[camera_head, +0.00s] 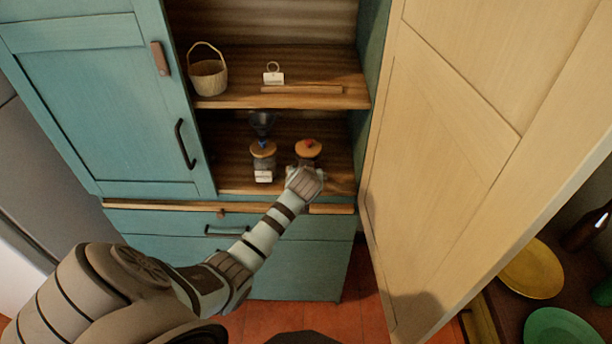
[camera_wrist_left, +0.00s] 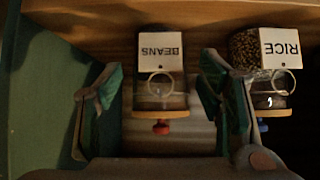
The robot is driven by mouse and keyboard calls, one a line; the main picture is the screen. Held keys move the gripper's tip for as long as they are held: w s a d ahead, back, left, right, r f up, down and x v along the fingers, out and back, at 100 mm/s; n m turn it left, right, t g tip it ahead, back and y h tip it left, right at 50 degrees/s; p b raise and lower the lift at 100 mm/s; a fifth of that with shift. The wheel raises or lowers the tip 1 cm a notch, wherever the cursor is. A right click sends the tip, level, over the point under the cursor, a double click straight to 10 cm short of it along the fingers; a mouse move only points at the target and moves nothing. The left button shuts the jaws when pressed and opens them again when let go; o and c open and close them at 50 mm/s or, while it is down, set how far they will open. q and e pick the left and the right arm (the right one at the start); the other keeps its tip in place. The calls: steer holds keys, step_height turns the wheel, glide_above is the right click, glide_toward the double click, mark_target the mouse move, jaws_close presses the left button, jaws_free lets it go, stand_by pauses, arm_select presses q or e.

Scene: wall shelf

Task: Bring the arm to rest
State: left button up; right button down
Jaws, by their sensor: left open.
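My left gripper (camera_head: 305,178) is at the lower shelf of the teal cupboard, in front of a jar with a wooden lid and red knob (camera_head: 308,149). In the left wrist view this jar, labelled BEANS (camera_wrist_left: 160,95), appears upside down between the two open fingers of my left gripper (camera_wrist_left: 161,66), with gaps on both sides. A second jar, with a blue knob and white label (camera_head: 263,160), stands to its left; the wrist view shows it labelled RICE (camera_wrist_left: 264,98), beside one finger. My right gripper is not in view.
A dark funnel-shaped thing (camera_head: 262,122) is behind the rice jar. The upper shelf (camera_head: 315,100) holds a basket (camera_head: 208,76) and a tag with a ring (camera_head: 273,77). A cream door (camera_head: 450,150) stands open at right. Plates (camera_head: 533,268) lie beyond it.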

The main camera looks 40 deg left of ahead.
arm_select(q)
steer(key=v, duration=1)
steer(key=shift+s, duration=0.15)
steer(key=w+d+f+m+t+h, duration=0.15)
steer(key=w+f+m, duration=0.3)
steer(key=f, duration=0.45)
steer(key=s+d+f+m+g+h, duration=0.1)
steer(key=s+f, duration=0.2)
steer(key=f, duration=0.3)
steer(key=s+d+f+m+h+b, duration=0.1)
steer(key=s+f, duration=0.2)
steer(key=f, duration=0.3)
steer(key=s+d+f+m+g+h, duration=0.1)
steer(key=s+f, duration=0.2)
steer(key=f, duration=0.3)
steer(key=s+d+f+g, duration=0.2)
steer(key=s+f+g, duration=0.1)
steer(key=s+f, duration=1.05)
steer(key=s+d+f+g+b, duration=0.1)
steer(key=s+f+g, duration=0.1)
steer(key=s, duration=1)
steer(key=s+d+f+g, duration=0.1)
steer(key=s+f, duration=0.3)
steer(key=s, duration=0.8)
steer(key=shift+s+d+f+g+h+b, duration=0.2)
steer(key=shift+s+d+g+h+b, duration=0.2)
steer(key=shift+d, duration=0.2)
